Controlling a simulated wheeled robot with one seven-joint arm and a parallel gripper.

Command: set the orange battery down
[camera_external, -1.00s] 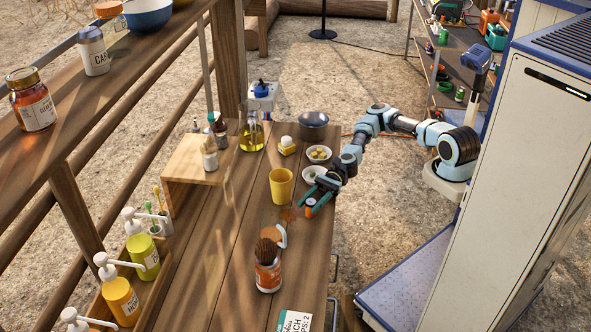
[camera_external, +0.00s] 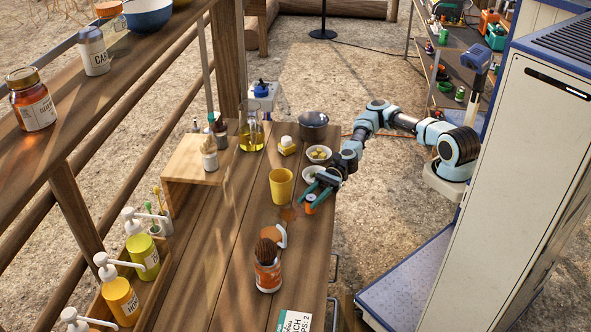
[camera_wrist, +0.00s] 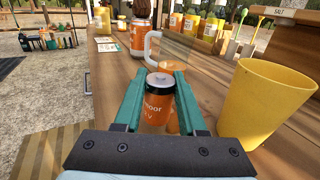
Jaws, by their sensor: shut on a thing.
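The orange battery (camera_wrist: 159,101) is a short upright cylinder with a dark and silvery top. In the wrist view it stands between the two green fingers of my gripper (camera_wrist: 160,95), which is shut on it. In the external view the battery (camera_external: 310,203) shows at the tip of my gripper (camera_external: 313,192), over the right edge side of the wooden table (camera_external: 228,225). I cannot tell whether its underside touches the table; the fingers and gripper body hide part of it.
A yellow cup (camera_external: 281,187) stands just left of my gripper, also large in the wrist view (camera_wrist: 262,105). Small bowls (camera_external: 319,154) lie behind. The table's right edge is close.

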